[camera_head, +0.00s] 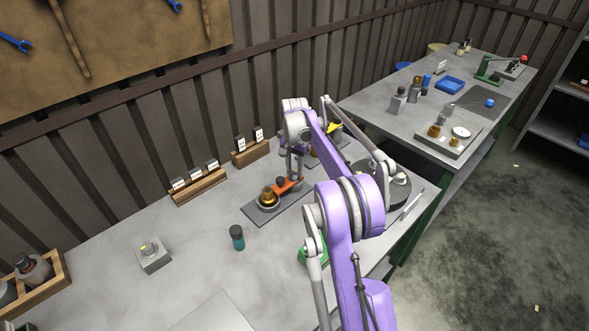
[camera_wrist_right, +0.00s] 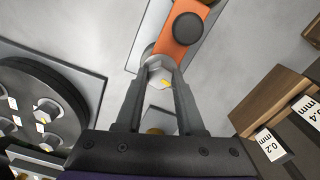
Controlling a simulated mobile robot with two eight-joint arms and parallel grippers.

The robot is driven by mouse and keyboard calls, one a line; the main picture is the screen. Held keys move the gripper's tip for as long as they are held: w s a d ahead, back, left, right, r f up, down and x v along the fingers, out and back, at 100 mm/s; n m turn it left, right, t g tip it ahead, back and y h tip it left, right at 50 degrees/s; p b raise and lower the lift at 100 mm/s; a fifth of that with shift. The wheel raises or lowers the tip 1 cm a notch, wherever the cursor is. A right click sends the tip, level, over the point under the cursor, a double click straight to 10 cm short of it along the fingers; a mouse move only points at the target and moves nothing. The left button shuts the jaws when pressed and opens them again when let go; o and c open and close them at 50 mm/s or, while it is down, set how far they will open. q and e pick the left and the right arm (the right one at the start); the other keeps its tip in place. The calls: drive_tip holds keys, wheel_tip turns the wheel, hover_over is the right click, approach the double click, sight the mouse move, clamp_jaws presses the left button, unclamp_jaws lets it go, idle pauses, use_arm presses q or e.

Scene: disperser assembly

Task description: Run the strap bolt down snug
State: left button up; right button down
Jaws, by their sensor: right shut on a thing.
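The orange strap (camera_head: 288,186) lies across a brass-coloured round part (camera_head: 267,198) on a dark plate (camera_head: 256,218). In the right wrist view the orange strap (camera_wrist_right: 176,38) carries a dark round knob (camera_wrist_right: 188,27). A silver hex bolt head (camera_wrist_right: 159,73) with a yellow mark sits at the strap's near end. My right gripper (camera_wrist_right: 161,68) is shut on the bolt head, with one finger on each side. In the head view my right gripper (camera_head: 296,176) points down at the strap's right end. The bolt's shank and seating are hidden. My left gripper is out of view.
Wooden holders with labelled blocks (camera_head: 198,186) stand at the wall behind. A dark round turntable (camera_head: 396,190) is to the right, partly behind my arm. A teal-and-black bottle (camera_head: 237,237) and a grey block (camera_head: 152,256) stand at the left. The bench between them is clear.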

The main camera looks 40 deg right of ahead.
sight(294, 172)
drive_tip(key=c, duration=0.5)
unclamp_jaws()
wheel_tip(294, 172, up, 11)
drive_tip(key=shift+f+p, duration=0.1)
drive_tip(key=shift+p, duration=0.3)
drive_tip(key=shift+a, duration=0.1)
